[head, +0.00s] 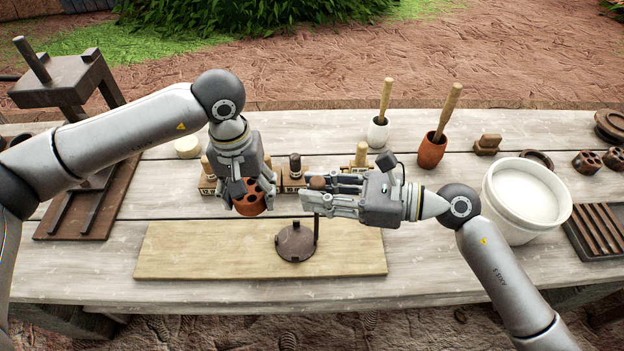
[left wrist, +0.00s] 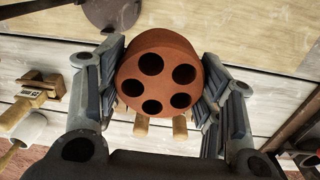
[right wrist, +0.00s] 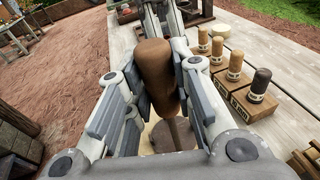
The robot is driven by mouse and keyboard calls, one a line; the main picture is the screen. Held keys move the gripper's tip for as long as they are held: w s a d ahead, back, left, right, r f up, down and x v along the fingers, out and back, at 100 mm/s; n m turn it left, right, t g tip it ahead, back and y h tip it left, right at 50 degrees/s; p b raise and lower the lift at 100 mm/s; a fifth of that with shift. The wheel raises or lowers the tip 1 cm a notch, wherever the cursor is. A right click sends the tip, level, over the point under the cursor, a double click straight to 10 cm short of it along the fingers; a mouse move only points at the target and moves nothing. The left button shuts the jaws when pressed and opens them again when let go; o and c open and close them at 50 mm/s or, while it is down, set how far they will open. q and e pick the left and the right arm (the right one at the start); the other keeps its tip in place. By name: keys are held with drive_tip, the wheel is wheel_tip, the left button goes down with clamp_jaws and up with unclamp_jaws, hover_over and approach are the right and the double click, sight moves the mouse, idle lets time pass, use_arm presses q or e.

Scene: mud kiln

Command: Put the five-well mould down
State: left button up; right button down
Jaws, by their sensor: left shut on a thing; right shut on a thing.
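The five-well mould (head: 250,204) is an orange-brown round block. Its face with five dark holes shows in the left wrist view (left wrist: 160,75). My left gripper (left wrist: 160,85) is shut on its sides, and in the head view the gripper (head: 243,190) points down with the mould beneath it, near the back edge of the pale board (head: 190,255). My right gripper (head: 325,190) is shut on a brown wooden handle (right wrist: 155,75). A thin rod runs down from that handle to a dark round disc (head: 297,242) over the board. I cannot tell whether mould or disc touches anything.
Stamps with wooden handles on small blocks (head: 293,180) stand behind the grippers. A white bucket (head: 525,200) and a slatted rack (head: 600,232) are at the right. A wooden press stand (head: 85,215) is at the left. The board's left half is bare.

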use_arm(q)
drive_tip(key=w+d+f, duration=0.1)
drive_tip(key=w+d, duration=0.5)
drive_tip(key=d, duration=0.4)
drive_tip(key=m, duration=0.2)
hover_over(338, 194)
drive_tip(key=s, duration=0.2)
drive_tip(key=f, duration=0.1)
wheel_tip(338, 194, down, 10)
drive_tip(key=shift+a+f, duration=0.1)
drive_tip(key=shift+a, duration=0.05)
drive_tip(key=shift+f, duration=0.1)
drive_tip(key=o, duration=1.3)
drive_tip(key=shift+f, duration=0.1)
drive_tip(key=shift+c, duration=0.2)
